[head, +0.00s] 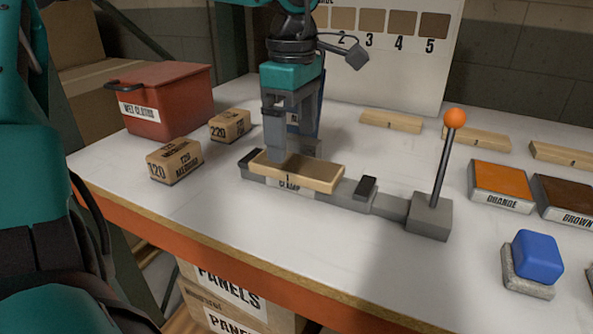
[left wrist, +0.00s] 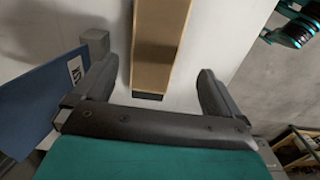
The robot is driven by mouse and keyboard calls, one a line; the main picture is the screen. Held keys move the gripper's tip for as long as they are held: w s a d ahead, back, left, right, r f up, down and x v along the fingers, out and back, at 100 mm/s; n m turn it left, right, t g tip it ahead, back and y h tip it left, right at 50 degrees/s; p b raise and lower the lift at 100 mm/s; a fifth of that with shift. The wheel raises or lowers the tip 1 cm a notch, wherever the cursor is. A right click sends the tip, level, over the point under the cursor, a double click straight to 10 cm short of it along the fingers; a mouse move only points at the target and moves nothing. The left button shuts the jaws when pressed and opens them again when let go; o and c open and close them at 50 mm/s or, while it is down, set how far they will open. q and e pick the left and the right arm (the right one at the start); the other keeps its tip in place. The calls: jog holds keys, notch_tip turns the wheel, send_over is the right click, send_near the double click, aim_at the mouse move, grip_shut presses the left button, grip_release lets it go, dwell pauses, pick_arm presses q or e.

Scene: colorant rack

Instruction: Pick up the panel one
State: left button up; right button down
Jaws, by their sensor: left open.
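Panel one (head: 318,176) is a light wooden board with a darker brown top face. In the left wrist view, the panel (left wrist: 158,45) runs lengthwise between the spread fingers of the left gripper (left wrist: 157,78), with space on both sides. The fingers hide part of the panel's back edge in the head view. My right gripper is not in view.
An orange-knobbed lever (head: 440,170) stands at the clamp's right end. Sanding blocks (head: 174,161) and a red bin (head: 170,100) are to the left. Other wooden panels (head: 391,121) lie behind. Orange (head: 501,182) and brown (head: 569,196) pads and a blue block (head: 537,255) are at right.

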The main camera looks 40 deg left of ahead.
aim_at(296, 164)
pick_arm(q)
jog(key=f, duration=0.3)
jog(key=f+b, duration=0.1)
jog(key=f, duration=0.1)
jog(key=shift+w+f, duration=0.1)
jog(key=shift+w, duration=0.3)
jog(key=shift+c, duration=0.3)
jog(key=c, duration=1.1)
notch_tip(296, 164, up, 20)
jog(key=p, duration=0.4)
jog(key=shift+p, duration=0.3)
